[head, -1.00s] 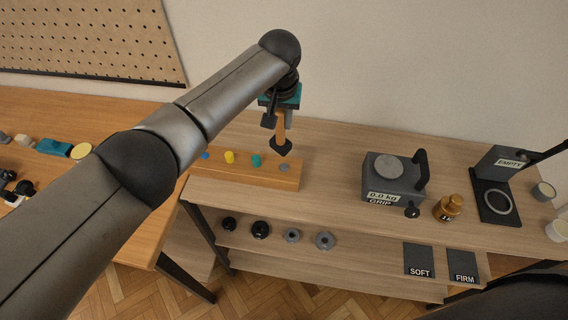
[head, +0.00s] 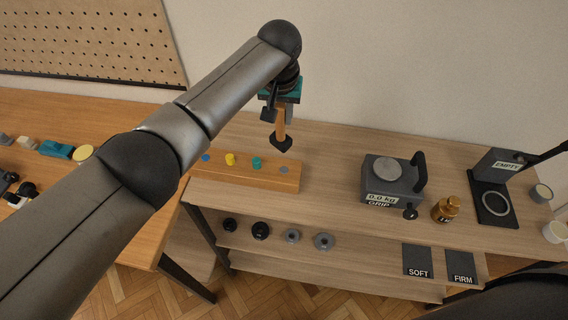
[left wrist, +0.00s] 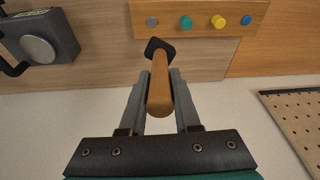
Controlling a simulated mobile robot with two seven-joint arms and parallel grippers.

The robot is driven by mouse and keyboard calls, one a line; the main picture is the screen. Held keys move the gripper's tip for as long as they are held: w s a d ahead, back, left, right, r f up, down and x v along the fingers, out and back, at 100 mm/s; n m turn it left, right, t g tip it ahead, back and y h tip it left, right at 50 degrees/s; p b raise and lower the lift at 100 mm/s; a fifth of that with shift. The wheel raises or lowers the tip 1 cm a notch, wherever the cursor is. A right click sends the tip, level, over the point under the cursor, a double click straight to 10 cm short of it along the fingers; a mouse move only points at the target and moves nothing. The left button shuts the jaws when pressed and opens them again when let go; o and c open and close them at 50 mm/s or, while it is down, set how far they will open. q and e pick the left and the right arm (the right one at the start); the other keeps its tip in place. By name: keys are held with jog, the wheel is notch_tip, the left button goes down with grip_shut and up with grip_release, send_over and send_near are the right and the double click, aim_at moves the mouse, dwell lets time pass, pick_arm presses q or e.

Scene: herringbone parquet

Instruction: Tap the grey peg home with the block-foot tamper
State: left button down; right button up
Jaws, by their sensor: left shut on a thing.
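The tamper (head: 281,124) has a wooden handle and a dark block foot. My left gripper (head: 282,105) is shut on its handle and holds it upright, foot down. The left wrist view shows the handle (left wrist: 160,88) between the two fingers and the foot (left wrist: 159,47) beyond them. The grey peg (head: 284,169) is at the right end of the wooden peg block (head: 240,179); its top looks low, near the block's surface. It also shows in the left wrist view (left wrist: 152,21). The foot is apart from the peg, above and behind it. My right gripper is not in view.
A teal peg (head: 257,163), a yellow peg (head: 230,159) and a blue peg (head: 206,157) share the block. The shelf between block and box is clear.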

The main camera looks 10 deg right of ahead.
pick_arm(q)
jog(key=shift+r, duration=4)
jog(key=shift+w+a+f+b, duration=0.15)
jog(key=shift+a+f+b, duration=0.2)
jog(key=shift+b, duration=0.1)
jog(key=s+a+f+n+b, duration=0.1)
jog(key=s+a+f+b, duration=0.2)
jog(key=a+f+b, duration=0.3)
jog(key=s+a+f+n+b, duration=0.1)
jog(key=s+a+f+b, duration=0.3)
jog(key=a+b, duration=0.5)
jog(key=s+a+f+n+y+b, duration=0.1)
jog(key=s+a+f+n+b, duration=0.1)
jog(key=a+f+b, duration=0.6)
jog(key=s+a, duration=0.1)
jog(key=a, duration=0.2)
jog(key=shift+s+f, duration=0.15)
jog(key=shift+s, duration=0.05)
jog(key=shift+d, duration=0.1)
